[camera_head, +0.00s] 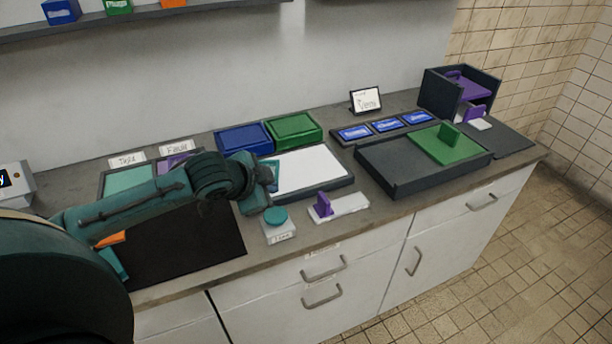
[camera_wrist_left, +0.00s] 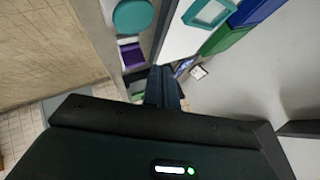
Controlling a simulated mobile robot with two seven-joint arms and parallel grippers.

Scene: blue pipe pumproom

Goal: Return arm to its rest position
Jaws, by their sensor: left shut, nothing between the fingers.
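My left arm reaches in from the left over the counter in the head view. Its gripper (camera_head: 264,188) is above the counter, at the left end of the tray with the white panel and behind the teal round button. In the left wrist view the two dark fingers (camera_wrist_left: 163,88) are together with nothing between them. My right gripper is in neither view.
The grey counter (camera_head: 385,208) holds a teal button (camera_head: 277,215), a purple lever (camera_head: 323,205), a white-panel tray (camera_head: 313,172), blue (camera_head: 243,137) and green (camera_head: 293,127) bins, and a dark tray (camera_head: 385,170) with a green block. Air above the right side is clear.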

